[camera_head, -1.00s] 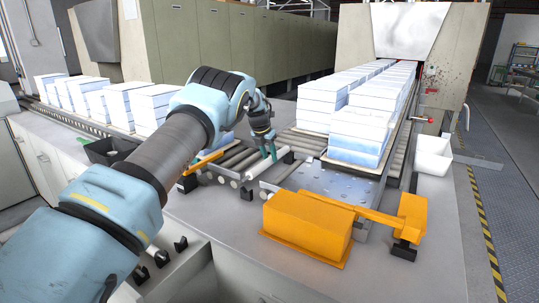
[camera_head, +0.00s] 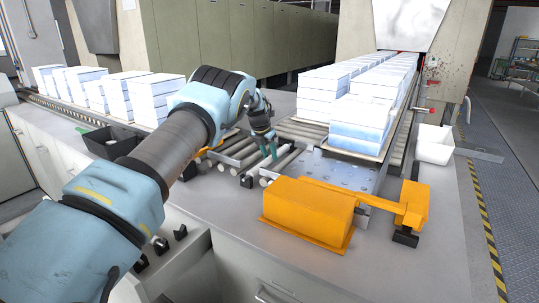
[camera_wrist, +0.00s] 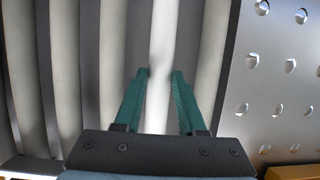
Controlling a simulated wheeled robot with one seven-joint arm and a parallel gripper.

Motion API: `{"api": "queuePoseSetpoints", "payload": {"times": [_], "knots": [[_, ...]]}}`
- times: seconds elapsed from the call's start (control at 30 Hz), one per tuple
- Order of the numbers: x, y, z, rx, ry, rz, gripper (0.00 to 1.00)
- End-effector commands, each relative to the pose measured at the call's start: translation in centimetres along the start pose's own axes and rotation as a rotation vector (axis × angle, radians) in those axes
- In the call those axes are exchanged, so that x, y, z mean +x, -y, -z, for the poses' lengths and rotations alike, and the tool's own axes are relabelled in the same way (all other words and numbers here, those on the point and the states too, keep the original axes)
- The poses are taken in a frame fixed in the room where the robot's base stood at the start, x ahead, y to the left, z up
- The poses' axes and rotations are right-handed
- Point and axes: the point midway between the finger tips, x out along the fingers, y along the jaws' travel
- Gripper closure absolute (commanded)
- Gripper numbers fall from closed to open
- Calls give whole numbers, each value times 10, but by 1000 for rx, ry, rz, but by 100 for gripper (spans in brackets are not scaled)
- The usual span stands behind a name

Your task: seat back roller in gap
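The roller conveyor (camera_head: 232,150) has a row of parallel grey rollers, with a perforated metal plate (camera_head: 345,172) to their right. A pale roller (camera_wrist: 161,40) runs lengthwise between my green fingers in the wrist view. My gripper (camera_wrist: 160,75) points down at it, one finger on each side, and the tips appear to touch its sides. In the head view my gripper (camera_head: 272,152) is over the right part of the rollers, and the roller (camera_head: 283,162) lies about level with its neighbours. Whether its ends rest in their seats cannot be told; the near end is unclear.
An orange housing (camera_head: 308,212) stands in front of the plate. Stacked white blocks (camera_head: 358,122) stand behind it, and more blocks (camera_head: 112,92) stand on the left line. A black bin (camera_head: 108,142) is at left and a white bin (camera_head: 434,146) at right.

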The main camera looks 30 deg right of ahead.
Motion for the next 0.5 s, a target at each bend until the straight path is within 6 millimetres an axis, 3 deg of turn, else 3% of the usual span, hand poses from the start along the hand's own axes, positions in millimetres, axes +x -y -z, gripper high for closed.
{"api": "queuePoseSetpoints", "payload": {"times": [0.03,0.3,0.5], "knots": [[-1,0,-1,0,2,0,55],[0,0,0,0,0,0,27],[-4,0,0,0,0,0,27]]}}
